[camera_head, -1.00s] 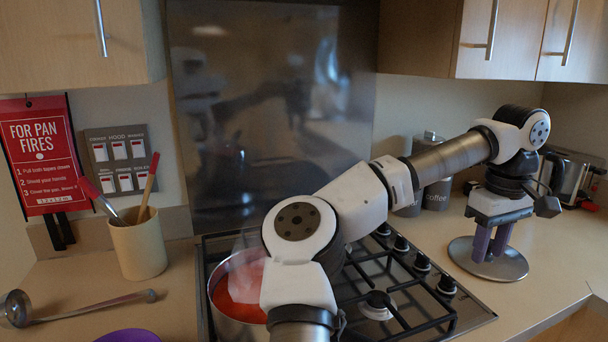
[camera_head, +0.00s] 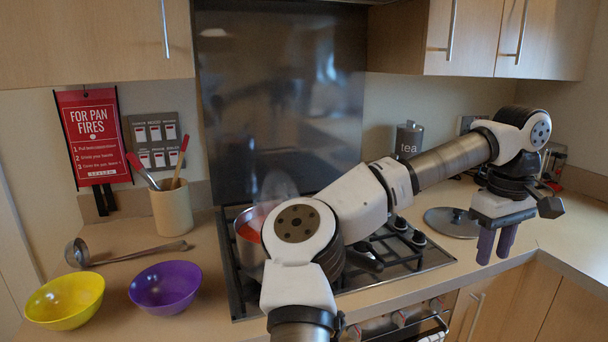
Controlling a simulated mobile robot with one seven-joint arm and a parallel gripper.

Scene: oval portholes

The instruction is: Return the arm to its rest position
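My arm stretches from the bottom middle of the head view over the hob and out to the right. My gripper (camera_head: 494,257) hangs at its end with the fingers pointing down. Its two purple fingers stand apart with a gap between them, and nothing shows in the gap. It is in front of the right counter's edge in the picture; its exact height above the counter is hard to tell.
A steaming pot of red food (camera_head: 248,245) stands on the hob (camera_head: 395,262), partly behind my arm. A round lid (camera_head: 440,224) lies on the counter left of my gripper. Yellow (camera_head: 65,300) and purple bowls (camera_head: 165,287), a ladle (camera_head: 135,252) and a utensil pot (camera_head: 172,208) are left.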

